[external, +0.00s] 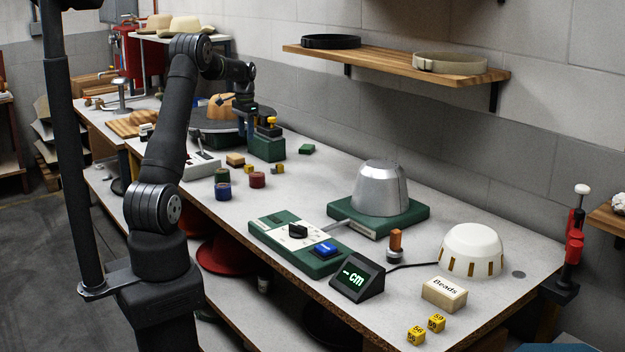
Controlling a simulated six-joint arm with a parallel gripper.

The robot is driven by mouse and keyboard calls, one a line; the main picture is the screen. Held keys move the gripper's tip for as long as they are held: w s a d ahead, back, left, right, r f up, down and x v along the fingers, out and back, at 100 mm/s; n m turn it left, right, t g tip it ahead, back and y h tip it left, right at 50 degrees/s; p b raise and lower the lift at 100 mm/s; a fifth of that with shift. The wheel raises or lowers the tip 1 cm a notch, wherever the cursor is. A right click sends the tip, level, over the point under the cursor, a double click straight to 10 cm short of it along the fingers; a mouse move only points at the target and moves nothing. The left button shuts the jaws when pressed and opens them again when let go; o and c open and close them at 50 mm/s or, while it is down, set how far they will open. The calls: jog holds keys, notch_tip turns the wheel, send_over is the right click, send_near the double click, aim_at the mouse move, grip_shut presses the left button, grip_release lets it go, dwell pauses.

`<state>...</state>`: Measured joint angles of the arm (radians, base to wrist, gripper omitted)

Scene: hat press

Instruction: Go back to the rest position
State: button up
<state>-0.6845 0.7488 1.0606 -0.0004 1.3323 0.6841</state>
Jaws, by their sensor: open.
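My arm rises from its base at the left front of the bench in the external view, bends at the top, and reaches to the back left.
A metal dome (381,188), green control box (300,240), display (357,277), white dome (472,250) and beads box (444,294) stand farther right. A wall shelf (400,66) is above. Several small colored pots and cubes lie mid-bench.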

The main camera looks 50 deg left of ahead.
aim_at(248, 165)
jog(key=shift+f, duration=0.1)
notch_tip(248, 165, down, 12)
jog(key=shift+r, duration=1.95)
jog(key=shift+f, duration=0.15)
